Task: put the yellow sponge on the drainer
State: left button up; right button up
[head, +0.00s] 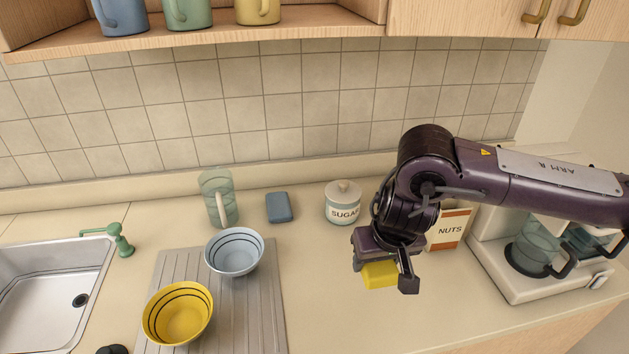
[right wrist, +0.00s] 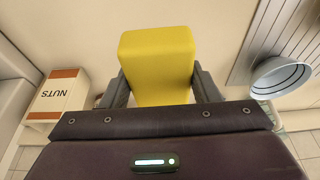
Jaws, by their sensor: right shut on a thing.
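The yellow sponge (head: 380,274) is held by my right gripper (head: 385,277), above the counter in front of the nuts box. In the right wrist view the sponge (right wrist: 158,65) sits between the two fingers, which are shut on it. The drainer (head: 258,316) is a grey ribbed board on the counter beside the sink, left of the gripper. Its ribs also show at the upper right of the right wrist view (right wrist: 290,30). My left gripper is not in view.
A yellow bowl (head: 178,314) and a pale blue bowl (head: 234,252) stand on the drainer; its front right part is bare. The sink (head: 45,290) is left.

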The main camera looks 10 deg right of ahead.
aim_at(258, 332)
jog(key=j, duration=0.7)
jog(key=k+j+z, duration=0.1)
jog(key=j, duration=0.6)
jog(key=k+j, duration=0.1)
jog(key=j, duration=0.65)
